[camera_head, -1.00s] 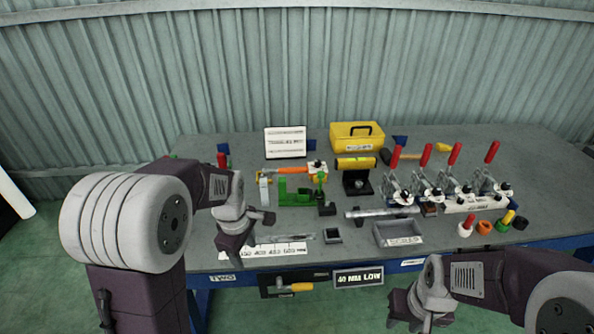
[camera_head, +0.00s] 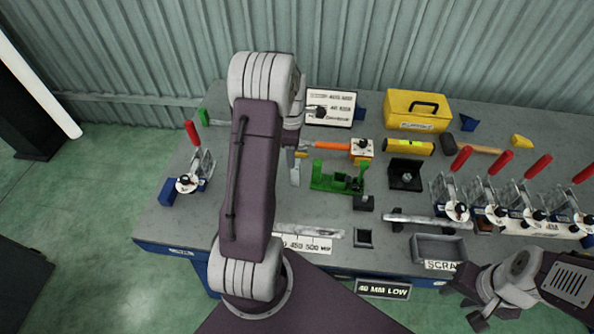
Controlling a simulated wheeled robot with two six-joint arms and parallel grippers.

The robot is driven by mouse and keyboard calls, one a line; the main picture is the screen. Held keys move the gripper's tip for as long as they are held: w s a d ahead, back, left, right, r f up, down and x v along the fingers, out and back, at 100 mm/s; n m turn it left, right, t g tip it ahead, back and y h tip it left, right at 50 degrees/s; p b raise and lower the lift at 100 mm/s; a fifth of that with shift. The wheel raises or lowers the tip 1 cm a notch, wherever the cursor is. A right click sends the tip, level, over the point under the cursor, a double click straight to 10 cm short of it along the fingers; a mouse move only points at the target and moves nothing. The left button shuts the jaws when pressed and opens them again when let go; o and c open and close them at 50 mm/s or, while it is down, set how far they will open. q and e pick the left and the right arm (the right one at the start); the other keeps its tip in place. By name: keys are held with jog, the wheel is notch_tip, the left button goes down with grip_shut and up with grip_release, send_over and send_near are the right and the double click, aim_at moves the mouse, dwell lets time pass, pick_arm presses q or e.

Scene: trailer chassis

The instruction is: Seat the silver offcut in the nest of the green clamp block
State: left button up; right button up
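The green clamp block (camera_head: 330,181) stands mid-table, with upright green parts at its right end; its nest is too small to read. A silver bar (camera_head: 428,219) lies to its lower right, and a thin silver strip (camera_head: 318,231) lies along the white rule below it. I cannot tell which is the offcut. My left arm rises over the table's left part and hides some of it. My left gripper is mostly hidden behind that arm; only a dark part (camera_head: 318,111) shows in front of the white sign. My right gripper (camera_head: 470,304) is open and empty at the front edge, below the scrap tray.
A scrap tray (camera_head: 439,239) stands front right. Toggle clamps with red handles (camera_head: 461,158) line the right, and one stands at left (camera_head: 192,133). A yellow toolbox (camera_head: 418,108), a hammer (camera_head: 478,147) and a yellow level (camera_head: 382,146) lie behind. A small dark square holder (camera_head: 363,238) is in front.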

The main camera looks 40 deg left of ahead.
aim_at(296, 167)
pick_arm(q)
jog(key=f, duration=0.3)
jog(key=shift+w, duration=0.3)
jog(key=shift+w+a+f, duration=0.1)
jog(key=shift+w+f, duration=0.05)
jog(key=shift+f, duration=0.15)
jog(key=f, duration=0.3)
jog(key=f+p, duration=0.1)
jog(key=f, duration=0.1)
jog(key=shift+w+d, duration=0.15)
jog(key=shift+d, duration=0.15)
grip_shut()
